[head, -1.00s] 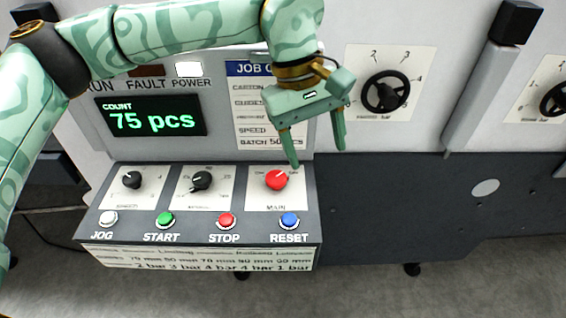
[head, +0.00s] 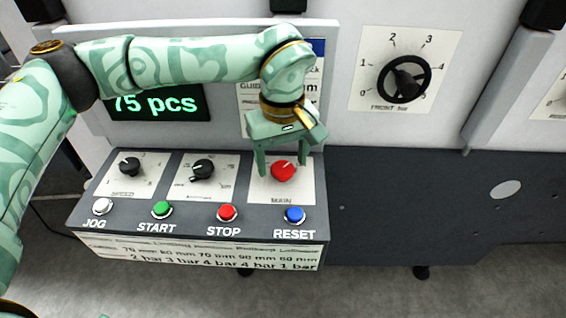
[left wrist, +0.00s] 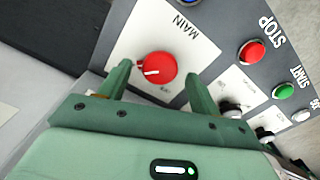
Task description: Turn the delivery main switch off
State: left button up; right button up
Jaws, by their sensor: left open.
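The red MAIN rotary knob (head: 284,171) sits on a white label plate at the right end of the sloped control panel (head: 140,229). Its white mark points up and to the right in the head view. In the left wrist view the knob (left wrist: 157,68) lies between and just beyond the fingertips. My left gripper (head: 282,168) is open, its fingers pointing down on either side of the knob. The gripper also shows in the left wrist view (left wrist: 160,80); I see no clear contact with the knob. My right gripper is not in view.
White JOG (head: 103,206), green START (head: 162,209), red STOP (head: 228,212) and blue RESET (head: 295,214) buttons line the panel's front. Two black knobs, SPEED (head: 129,166) and another (head: 203,169), sit left of MAIN. A black handwheel (head: 404,77) is on the wall at right.

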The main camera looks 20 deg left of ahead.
pick_arm(q)
jog(key=shift+f, duration=0.55)
jog(key=c, duration=1)
jog(key=shift+o, duration=0.2)
